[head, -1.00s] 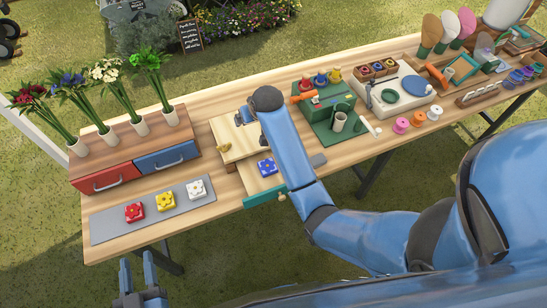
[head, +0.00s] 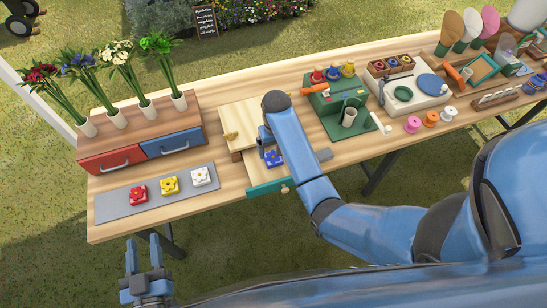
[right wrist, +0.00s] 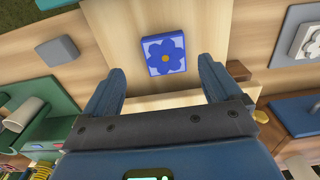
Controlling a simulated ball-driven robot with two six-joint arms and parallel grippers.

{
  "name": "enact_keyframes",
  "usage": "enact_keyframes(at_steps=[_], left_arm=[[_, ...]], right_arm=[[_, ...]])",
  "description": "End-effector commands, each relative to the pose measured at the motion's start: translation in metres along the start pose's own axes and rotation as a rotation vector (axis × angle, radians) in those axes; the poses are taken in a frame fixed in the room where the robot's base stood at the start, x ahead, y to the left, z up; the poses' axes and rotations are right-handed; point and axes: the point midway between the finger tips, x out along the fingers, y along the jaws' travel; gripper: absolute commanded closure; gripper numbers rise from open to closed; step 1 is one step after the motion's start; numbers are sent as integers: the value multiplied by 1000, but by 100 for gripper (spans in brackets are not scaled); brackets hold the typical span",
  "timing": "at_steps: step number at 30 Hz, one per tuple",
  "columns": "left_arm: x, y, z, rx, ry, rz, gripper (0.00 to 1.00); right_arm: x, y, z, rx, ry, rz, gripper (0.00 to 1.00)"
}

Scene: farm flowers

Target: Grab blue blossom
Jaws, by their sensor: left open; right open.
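In the right wrist view the blossom (right wrist: 166,54) lies flat beyond and between the open fingers, apart from both. My right gripper (head: 266,146) is open and empty, just above and behind the blossom in the head view; its fingers also show in the right wrist view (right wrist: 157,85). My left gripper (head: 143,242) is open and empty, off the table's front edge.
A grey mat (head: 112,206) holds red (head: 138,193), yellow (head: 170,185) and white (head: 202,176) flower blocks. A wooden chest with red and blue drawers (head: 172,144) bears vases of flowers. A green stand (head: 333,110) is right of my right arm.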

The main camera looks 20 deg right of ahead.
Motion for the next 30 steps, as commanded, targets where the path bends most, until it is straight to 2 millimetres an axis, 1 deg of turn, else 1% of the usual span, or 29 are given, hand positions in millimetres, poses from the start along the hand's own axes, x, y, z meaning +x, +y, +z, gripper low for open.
enact_keyframes(at_steps=[5,9,13,17,23,24,26,30], left_arm=[[0,0,-6,0,0,0,57],[0,0,-13,0,0,0,57],[0,0,-13,0,0,0,57],[0,0,-14,0,0,0,57],[0,0,-13,0,0,0,57],[0,0,-13,0,0,0,57],[0,0,-13,0,0,0,57],[0,0,-13,0,0,0,57]], right_arm=[[11,-2,2,-1,-2,0,8],[30,-5,4,-1,-3,0,8],[45,-5,3,0,-2,0,8],[52,-5,3,0,0,0,8],[52,-5,3,0,1,0,8],[52,-5,3,0,1,0,12],[52,-5,3,0,1,0,21],[52,-5,3,0,1,0,42]])
